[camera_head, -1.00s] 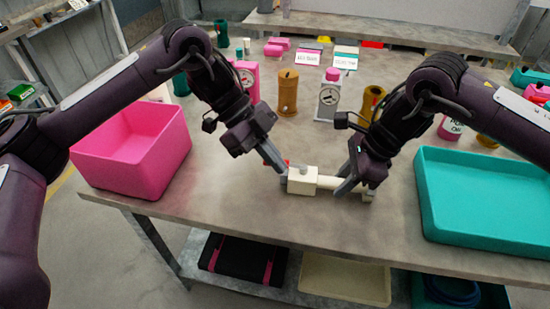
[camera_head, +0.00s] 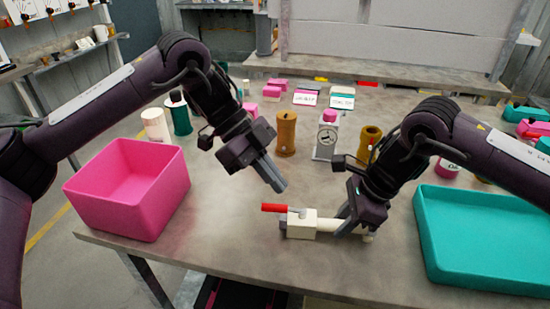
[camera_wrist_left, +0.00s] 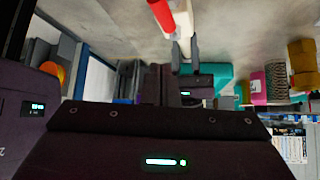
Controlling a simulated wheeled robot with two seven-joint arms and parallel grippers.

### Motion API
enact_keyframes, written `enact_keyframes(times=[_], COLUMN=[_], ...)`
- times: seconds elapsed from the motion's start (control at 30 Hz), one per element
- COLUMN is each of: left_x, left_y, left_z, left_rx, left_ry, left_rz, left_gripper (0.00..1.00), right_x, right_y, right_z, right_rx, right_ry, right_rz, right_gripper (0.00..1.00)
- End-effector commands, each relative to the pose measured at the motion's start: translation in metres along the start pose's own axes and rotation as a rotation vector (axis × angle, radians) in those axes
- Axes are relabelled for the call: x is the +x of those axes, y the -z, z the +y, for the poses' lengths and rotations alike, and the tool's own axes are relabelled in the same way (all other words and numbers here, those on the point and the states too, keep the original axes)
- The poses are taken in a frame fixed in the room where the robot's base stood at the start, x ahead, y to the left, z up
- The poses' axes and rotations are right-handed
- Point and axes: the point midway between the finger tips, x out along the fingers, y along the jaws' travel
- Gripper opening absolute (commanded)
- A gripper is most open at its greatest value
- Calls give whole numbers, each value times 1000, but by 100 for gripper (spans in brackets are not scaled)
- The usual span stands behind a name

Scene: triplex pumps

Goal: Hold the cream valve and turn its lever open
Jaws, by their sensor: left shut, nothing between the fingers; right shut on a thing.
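The cream valve (camera_head: 302,229) lies near the front edge of the grey table, its pipe running left to right. Its red lever (camera_head: 273,208) sits on top and points left, roughly in line with the pipe. My right gripper (camera_head: 348,228) is shut on the valve's right pipe section. My left gripper (camera_head: 279,185) is shut and empty, above and behind the lever, apart from it. In the left wrist view the red lever (camera_wrist_left: 162,14) and part of the cream valve (camera_wrist_left: 184,24) show at the top, near the fingers.
A pink bin (camera_head: 130,200) stands at the left and a teal tray (camera_head: 480,270) at the right. Behind are a brown cylinder (camera_head: 287,135), a white gauge block (camera_head: 326,140) and another brown cylinder (camera_head: 368,140). The table between the bin and the valve is clear.

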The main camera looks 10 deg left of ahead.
Motion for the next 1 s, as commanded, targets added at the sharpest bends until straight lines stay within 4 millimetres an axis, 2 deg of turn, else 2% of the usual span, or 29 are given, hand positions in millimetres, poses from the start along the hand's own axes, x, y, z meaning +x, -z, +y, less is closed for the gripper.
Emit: enact_keyframes(times=[0.03,0.23,0.63,0.67,0.8,0.83,1.0], left_x=[-7,-21,-25,-24,-24,-24,-24], left_y=[4,9,10,10,10,10,10], left_z=[-6,-18,-21,-21,-21,-21,-21], left_rx=[1,0,0,0,0,0,0], left_ry=[5,2,0,0,0,0,0], left_rz=[-3,-2,0,0,0,0,0], left_gripper=[0,0,0,0,0,0,0], right_x=[0,-1,-1,-1,-1,-1,-1], right_y=[0,0,-1,-1,0,0,0], right_z=[0,-1,-1,-1,-1,-1,-1], right_rx=[1,1,1,1,1,1,1], right_ry=[1,2,3,3,3,2,2], right_rz=[-1,-1,-2,-2,-2,-1,-1], right_gripper=[0,0,0,26,45,48,48])
